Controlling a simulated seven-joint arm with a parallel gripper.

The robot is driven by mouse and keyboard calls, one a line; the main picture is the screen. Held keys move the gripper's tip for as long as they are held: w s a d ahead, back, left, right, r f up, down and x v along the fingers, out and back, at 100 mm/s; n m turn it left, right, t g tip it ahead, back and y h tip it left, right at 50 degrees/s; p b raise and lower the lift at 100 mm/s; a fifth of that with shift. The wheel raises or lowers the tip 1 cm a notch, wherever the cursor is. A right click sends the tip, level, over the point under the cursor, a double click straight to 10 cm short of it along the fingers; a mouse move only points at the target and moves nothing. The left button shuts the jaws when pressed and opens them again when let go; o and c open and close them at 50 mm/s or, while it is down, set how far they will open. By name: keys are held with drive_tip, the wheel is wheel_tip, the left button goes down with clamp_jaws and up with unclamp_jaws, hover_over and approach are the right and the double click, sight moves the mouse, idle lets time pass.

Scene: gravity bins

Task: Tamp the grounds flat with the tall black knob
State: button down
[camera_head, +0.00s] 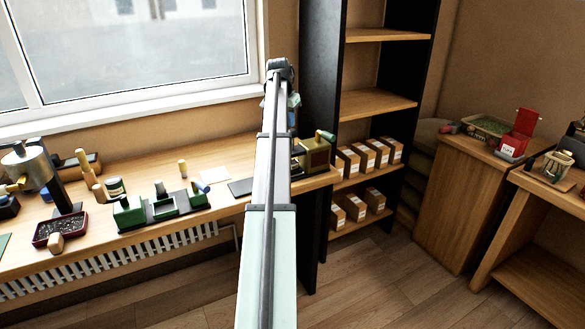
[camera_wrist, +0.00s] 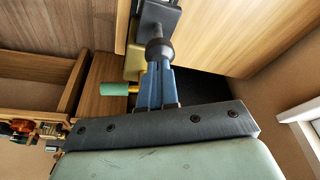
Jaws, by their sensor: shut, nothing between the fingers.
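In the head view a dark stand with green blocks (camera_head: 160,212) sits on the bench. Short dark knobs (camera_head: 160,189) stand on it; which is the tall black one is too small to tell. A dark red tray (camera_head: 40,240) left of it holds dark granules, perhaps the grounds, with a wooden piece at its front edge. My gripper (camera_wrist: 160,78) is shut and empty in the wrist view, its blue fingers together. A black round-ended piece (camera_wrist: 158,50) shows just beyond the fingertips; contact cannot be told. In the head view my arm hides the fingers.
An olive-brass box (camera_head: 316,153) with a green handle stands at the bench's right end; its green handle (camera_wrist: 88,97) shows beside my fingers in the wrist view. A dark flat mat (camera_head: 242,187) lies left of it. A metal machine (camera_head: 30,165) stands far left.

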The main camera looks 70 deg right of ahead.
drive_tip(key=shift+r, duration=2.4)
drive_tip(key=shift+r, duration=0.1)
drive_tip(key=v, duration=1.3)
drive_tip(key=shift+a+r, duration=0.15)
drive_tip(key=shift+r, duration=0.15)
